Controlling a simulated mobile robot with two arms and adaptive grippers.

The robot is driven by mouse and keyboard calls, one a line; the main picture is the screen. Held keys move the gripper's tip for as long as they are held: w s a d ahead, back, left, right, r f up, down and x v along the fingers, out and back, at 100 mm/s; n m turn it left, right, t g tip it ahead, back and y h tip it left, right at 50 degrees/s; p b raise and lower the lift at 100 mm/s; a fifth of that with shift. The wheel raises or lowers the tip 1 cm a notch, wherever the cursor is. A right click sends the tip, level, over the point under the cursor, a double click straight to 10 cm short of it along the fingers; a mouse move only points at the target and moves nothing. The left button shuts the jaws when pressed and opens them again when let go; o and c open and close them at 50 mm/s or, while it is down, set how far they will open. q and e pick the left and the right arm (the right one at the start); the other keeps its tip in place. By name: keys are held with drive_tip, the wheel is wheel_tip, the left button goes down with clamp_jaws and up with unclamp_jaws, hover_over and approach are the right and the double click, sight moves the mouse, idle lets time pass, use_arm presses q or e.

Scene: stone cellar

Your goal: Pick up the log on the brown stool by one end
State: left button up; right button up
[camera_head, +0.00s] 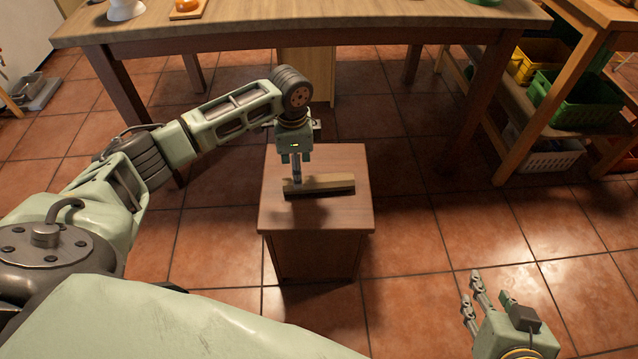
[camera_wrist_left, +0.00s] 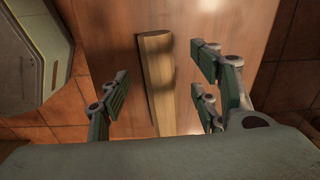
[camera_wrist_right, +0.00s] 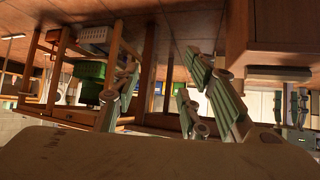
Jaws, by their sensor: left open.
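The log (camera_head: 335,184) is a short light-brown bar lying flat on the brown stool (camera_head: 342,225), a block-like wooden stand. My left gripper (camera_head: 296,179) points down over the log's left part in the head view. In the left wrist view my left gripper (camera_wrist_left: 158,80) is open, and the log (camera_wrist_left: 157,65) runs between its fingers with gaps on both sides. The stool top (camera_wrist_left: 215,25) lies beneath. Whether the fingertips reach down beside the log is hard to tell. My right gripper (camera_head: 487,290) is open and empty, low at the right, away from the stool.
A long wooden table (camera_head: 300,25) stands behind the stool. A shelf (camera_head: 530,115) at the right holds a green crate (camera_head: 575,100), a yellow bin (camera_head: 540,60) and a white basket (camera_head: 545,155). The tiled floor around the stool is clear.

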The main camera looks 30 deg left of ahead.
use_arm(q)
drive_tip(key=shift+f, duration=0.35)
drive_tip(key=f, duration=0.1)
drive_tip(key=f+b, duration=0.1)
drive_tip(key=f, duration=0.1)
drive_tip(key=f+b, duration=0.1)
drive_tip(key=shift+s+f, duration=0.25)
drive_tip(key=shift+f, duration=0.05)
drive_tip(key=shift+f+b, duration=0.15)
drive_tip(key=shift+b, duration=0.15)
use_arm(e)
drive_tip(key=w+a+r+t+y, duration=0.2)
drive_tip(key=w+r+t, duration=0.3)
drive_tip(key=r, duration=0.6)
drive_tip(key=shift+w+a+r+t, duration=0.4)
drive_tip(key=shift+a+t, duration=0.2)
drive_tip(key=shift+t, duration=0.5)
use_arm(q)
drive_tip(key=shift+c, duration=0.3)
drive_tip(key=c, duration=1.2)
use_arm(e)
drive_tip(key=shift+f, duration=0.1)
